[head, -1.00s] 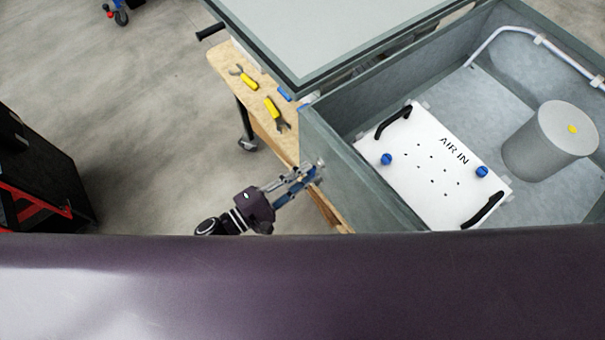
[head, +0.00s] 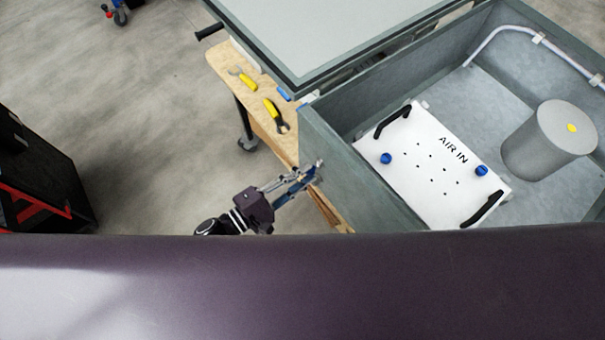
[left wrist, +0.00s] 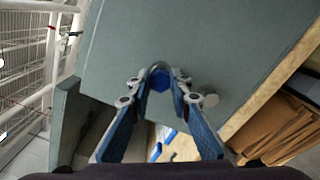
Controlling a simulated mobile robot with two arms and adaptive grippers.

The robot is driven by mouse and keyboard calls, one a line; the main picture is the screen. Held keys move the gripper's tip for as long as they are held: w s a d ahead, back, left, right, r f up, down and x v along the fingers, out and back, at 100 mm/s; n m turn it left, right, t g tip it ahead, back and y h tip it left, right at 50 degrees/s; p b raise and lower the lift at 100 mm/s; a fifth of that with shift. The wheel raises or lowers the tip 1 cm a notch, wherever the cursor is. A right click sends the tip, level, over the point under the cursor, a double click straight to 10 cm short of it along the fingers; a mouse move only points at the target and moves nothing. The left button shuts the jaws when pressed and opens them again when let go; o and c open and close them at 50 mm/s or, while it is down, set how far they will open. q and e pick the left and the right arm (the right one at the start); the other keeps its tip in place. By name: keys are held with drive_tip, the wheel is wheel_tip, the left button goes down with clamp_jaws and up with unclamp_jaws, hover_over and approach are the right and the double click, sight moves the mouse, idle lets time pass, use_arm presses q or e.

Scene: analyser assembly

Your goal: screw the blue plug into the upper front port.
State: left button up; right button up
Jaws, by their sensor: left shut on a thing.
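My left gripper (head: 314,173) is at the outer front wall of the grey analyser housing (head: 345,165). In the left wrist view its two blue-padded fingers (left wrist: 160,88) are shut on the blue plug (left wrist: 160,80), whose blue end shows between the fingertips. The plug is up against the wall, at a round grey port (left wrist: 158,66) that shows just behind it. How deep the plug sits in the port cannot be told. A second grey round fitting (left wrist: 210,100) sticks out of the wall to the right of the fingers. My right gripper is not in view.
A wooden bench (head: 262,118) with yellow-handled tools (head: 271,108) stands beside the housing. Inside the housing are a white "AIR IN" panel (head: 425,150) with blue knobs and a grey cylinder (head: 540,145). Open floor lies left of my arm.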

use_arm(q)
drive_tip(key=shift+o, duration=0.6)
drive_tip(key=shift+w+d, duration=0.45)
drive_tip(key=shift+d, duration=0.15)
idle(0.6)
clamp_jaws()
drive_tip(key=m+b, duration=0.1)
drive_tip(key=m, duration=0.7)
drive_tip(key=m+b, duration=0.2)
drive_tip(key=m, duration=0.6)
drive_tip(key=m+b, duration=0.1)
drive_tip(key=m, duration=0.7)
drive_tip(key=shift+w+a+f+b, duration=0.1)
drive_tip(key=shift+w+f+b, duration=0.15)
drive_tip(key=shift+b, duration=0.15)
drive_tip(key=o, duration=0.5)
unclamp_jaws()
drive_tip(key=shift+s, duration=0.1)
